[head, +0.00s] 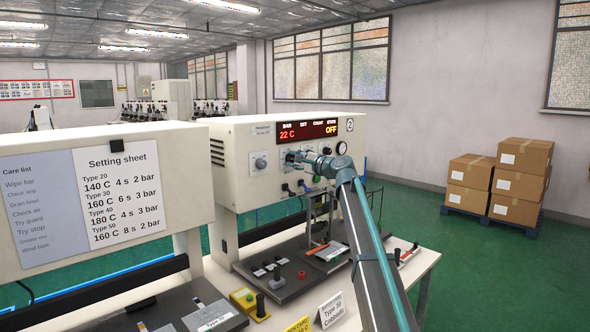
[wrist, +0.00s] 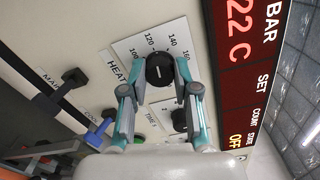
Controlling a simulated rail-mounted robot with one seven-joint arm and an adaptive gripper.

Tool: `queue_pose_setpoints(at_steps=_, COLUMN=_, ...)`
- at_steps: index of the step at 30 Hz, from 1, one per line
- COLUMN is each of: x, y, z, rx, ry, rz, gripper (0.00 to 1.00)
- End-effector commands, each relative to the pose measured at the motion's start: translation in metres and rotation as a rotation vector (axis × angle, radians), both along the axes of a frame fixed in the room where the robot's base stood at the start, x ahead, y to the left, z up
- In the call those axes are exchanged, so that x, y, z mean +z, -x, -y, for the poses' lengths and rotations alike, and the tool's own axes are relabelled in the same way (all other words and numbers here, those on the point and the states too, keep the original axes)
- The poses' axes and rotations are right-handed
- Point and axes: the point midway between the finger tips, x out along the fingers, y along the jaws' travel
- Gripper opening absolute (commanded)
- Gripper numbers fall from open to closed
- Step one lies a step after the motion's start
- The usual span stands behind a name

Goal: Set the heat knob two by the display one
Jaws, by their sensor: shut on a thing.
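The black heat knob (wrist: 159,70) sits on a white scale plate marked HEAT, with 100, 120, 140 and 160 readable in the wrist view. My gripper (wrist: 161,82) is shut on this knob, one finger on each side. The knob has a pale pointer mark, but I cannot tell its exact setting. In the head view my gripper (head: 296,157) is at the panel of machine 2 and hides the knob. The red-lit display (head: 307,130) reads 22 C under BAR and OFF under STATE; it also shows in the wrist view (wrist: 236,50).
A setting sheet (head: 120,195) hangs at left. A type card (head: 331,310) stands on the bench. Boxes (head: 520,170) stand at right.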

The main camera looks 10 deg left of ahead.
Motion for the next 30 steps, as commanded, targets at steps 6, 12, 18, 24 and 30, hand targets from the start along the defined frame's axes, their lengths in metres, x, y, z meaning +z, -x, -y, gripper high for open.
queue_pose_setpoints(at_steps=6, x=-0.0011, y=-0.0002, z=-0.0006, rx=0.001, ry=0.066, rz=0.080, gripper=0.00)
queue_pose_setpoints(at_steps=12, x=-0.0003, y=0.0001, z=-0.0006, rx=0.001, ry=0.095, rz=0.113, gripper=0.00)
queue_pose_setpoints(at_steps=18, x=0.0003, y=0.0002, z=-0.0006, rx=0.001, ry=0.102, rz=0.122, gripper=0.00)
queue_pose_setpoints(at_steps=24, x=0.0003, y=0.0003, z=-0.0006, rx=0.001, ry=0.101, rz=0.121, gripper=0.00)
queue_pose_setpoints(at_steps=30, x=0.0002, y=0.0003, z=-0.0005, rx=0.001, ry=0.101, rz=0.120, gripper=0.54)
